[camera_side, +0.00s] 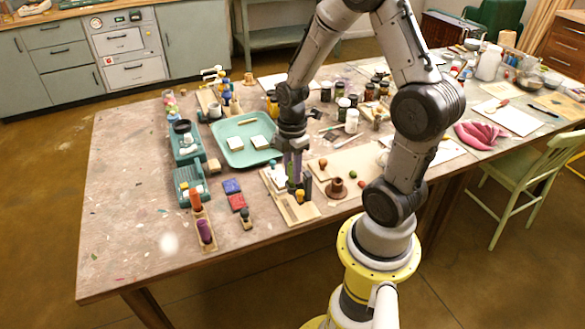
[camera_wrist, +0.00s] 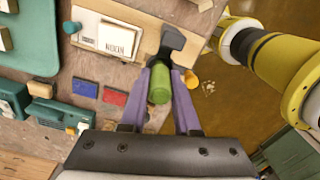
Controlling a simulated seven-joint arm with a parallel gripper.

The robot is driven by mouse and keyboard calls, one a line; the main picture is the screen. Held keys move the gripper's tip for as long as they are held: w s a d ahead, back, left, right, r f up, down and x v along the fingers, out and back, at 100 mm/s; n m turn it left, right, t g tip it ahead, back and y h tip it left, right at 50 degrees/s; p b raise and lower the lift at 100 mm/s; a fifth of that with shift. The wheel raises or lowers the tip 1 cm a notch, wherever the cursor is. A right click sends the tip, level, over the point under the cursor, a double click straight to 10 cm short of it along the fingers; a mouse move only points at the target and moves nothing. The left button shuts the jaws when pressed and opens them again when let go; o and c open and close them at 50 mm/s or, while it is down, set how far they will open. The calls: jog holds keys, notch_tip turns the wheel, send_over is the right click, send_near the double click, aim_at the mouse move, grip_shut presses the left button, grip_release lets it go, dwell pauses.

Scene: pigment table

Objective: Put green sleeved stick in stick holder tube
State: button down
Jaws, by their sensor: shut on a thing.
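My gripper (camera_side: 297,178) points down over the near part of the table. In the wrist view its two purple fingers (camera_wrist: 165,82) are shut around the green sleeved stick (camera_wrist: 160,86). A bit of green at the fingers shows in the side view (camera_side: 307,182). A dark grey, block-headed shape (camera_wrist: 172,42) lies just beyond the fingertips; I cannot tell whether it belongs to the stick. A brown, flanged upright piece (camera_side: 336,188), possibly the stick holder tube, stands right of my gripper. The stick's lower end is not clear to me.
A pale board (camera_side: 300,212) with a small orange-yellow piece (camera_side: 300,196) lies close by. Blue (camera_side: 232,186) and red (camera_side: 238,202) pads and a teal tray (camera_side: 232,158) are to the left. Bottles stand behind. The table's left front is mostly bare.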

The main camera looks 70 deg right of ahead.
jog(key=shift+f, duration=0.3)
dwell(0.4)
jog(key=shift+c, duration=0.6)
grip_release()
jog(key=shift+o, duration=0.2)
jog(key=shift+s, duration=0.1)
jog(key=shift+s+a, duration=0.1)
jog(key=shift+w+r, duration=0.2)
jog(key=shift+r, duration=3.8)
